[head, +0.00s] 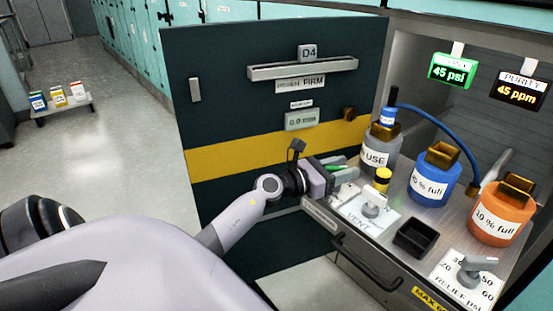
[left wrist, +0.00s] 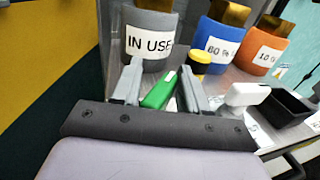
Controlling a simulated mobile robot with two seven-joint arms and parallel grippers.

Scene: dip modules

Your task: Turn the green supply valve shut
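The green supply valve handle (left wrist: 160,90) shows in the left wrist view, lying at a slant between my left gripper's two fingers. In the head view only a small green part (head: 337,168) shows beside the fingers. My left gripper (left wrist: 160,88) is open around the handle, with a finger on each side; a gap shows on the left, and I cannot tell whether the right finger touches. In the head view the left gripper (head: 345,174) is at the counter's left edge, in front of the grey "IN USE" bottle (head: 381,143). My right gripper is not in view.
A white VENT valve (head: 373,206), yellow-capped item (head: 383,179) and black open box (head: 415,237) are to the right. Blue (head: 434,183) and orange (head: 501,211) bottles stand behind. A relief dial (head: 470,273) is at front right. A dark door (head: 230,110) stands left.

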